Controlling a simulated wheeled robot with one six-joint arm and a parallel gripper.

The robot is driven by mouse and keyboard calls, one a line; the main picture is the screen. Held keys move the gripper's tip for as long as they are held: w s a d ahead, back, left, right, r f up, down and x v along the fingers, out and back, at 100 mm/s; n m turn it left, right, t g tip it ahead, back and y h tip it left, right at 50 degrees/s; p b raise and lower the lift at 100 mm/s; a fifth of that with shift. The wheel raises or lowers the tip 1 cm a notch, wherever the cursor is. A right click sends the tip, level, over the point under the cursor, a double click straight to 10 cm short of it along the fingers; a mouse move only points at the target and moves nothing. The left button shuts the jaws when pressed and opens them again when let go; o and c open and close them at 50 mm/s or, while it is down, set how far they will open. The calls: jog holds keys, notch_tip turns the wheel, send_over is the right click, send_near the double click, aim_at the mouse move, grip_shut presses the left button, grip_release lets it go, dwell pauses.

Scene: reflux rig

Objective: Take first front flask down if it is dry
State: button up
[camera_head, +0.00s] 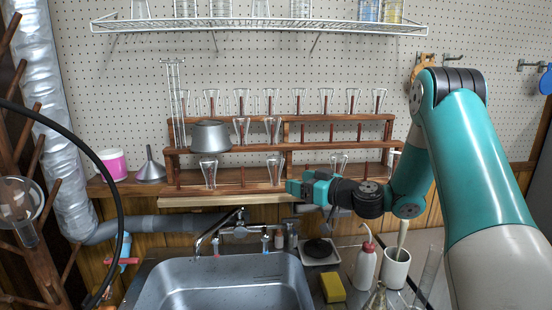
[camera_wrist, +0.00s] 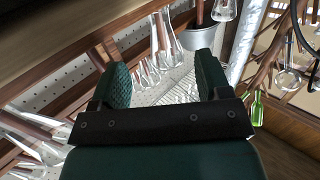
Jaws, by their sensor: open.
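A wooden drying rack (camera_head: 235,189) holds clear flasks upside down on pegs in tiers. In its front row, the leftmost flask (camera_head: 208,172) stands apart, with another front flask (camera_head: 274,171) further right. My gripper (camera_head: 291,187) points left, low at the rack's front edge, close to the second of these flasks. In the wrist view my open gripper (camera_wrist: 163,80) has empty space between its fingers, with a clear flask (camera_wrist: 168,45) seen beyond them. I cannot tell whether any flask is wet or dry.
A grey metal pot (camera_head: 211,136) sits on the middle tier. A steel funnel (camera_head: 150,168) and a pink-white tub (camera_head: 113,164) stand left. Below are the sink (camera_head: 225,285) and tap (camera_head: 219,228). A wash bottle (camera_head: 366,266) stands under my arm.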

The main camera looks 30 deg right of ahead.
aim_at(279, 175)
jog(key=p+x, duration=0.1)
jog(key=x, duration=0.2)
jog(key=shift+w+a, duration=0.2)
jog(key=p+x, duration=0.2)
jog(key=x, duration=0.1)
jog(key=p+x, duration=0.1)
jog(key=shift+w+a+r+p, duration=0.2)
jog(key=shift+w+r+p, duration=0.05)
jog(key=shift+w+p, duration=0.1)
jog(key=shift+w+f, duration=0.15)
jog(key=shift+w, duration=0.1)
jog(key=c, duration=1)
